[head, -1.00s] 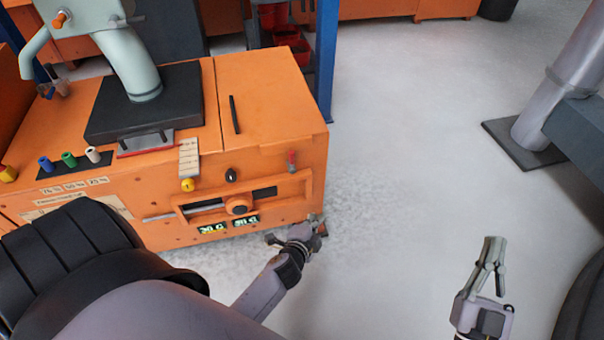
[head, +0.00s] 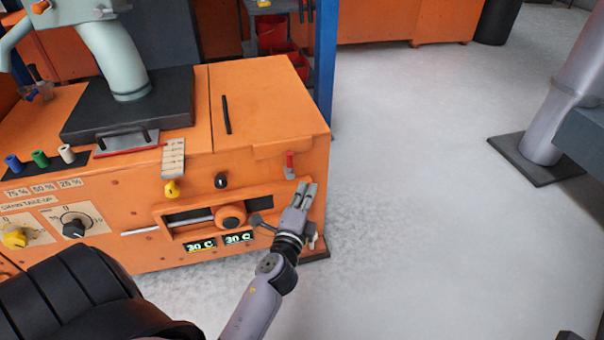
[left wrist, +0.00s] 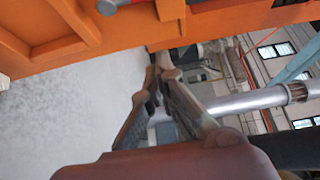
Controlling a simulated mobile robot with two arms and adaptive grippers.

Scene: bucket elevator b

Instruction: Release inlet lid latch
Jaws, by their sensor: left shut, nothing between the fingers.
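The orange machine (head: 140,225) has a flat orange lid (head: 265,100) on its top right, with a dark bar on it. A small red-tipped latch (head: 290,161) stands at the front right of the machine, just below the lid's edge. My left gripper (head: 306,188) is just below and right of the latch, in front of the machine's right corner. Its fingers are shut and empty. In the left wrist view the fingertips (left wrist: 158,72) are together, and a red and grey part (left wrist: 112,5), likely the latch, shows at the top edge, apart from them. My right gripper is out of view.
Below the latch are an orange knob (head: 231,217) in a slot and two lit displays (head: 201,245). A black plate (head: 130,102) carries a pale pipe at the left. The floor (head: 420,200) right of the machine is clear up to a grey post (head: 565,90).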

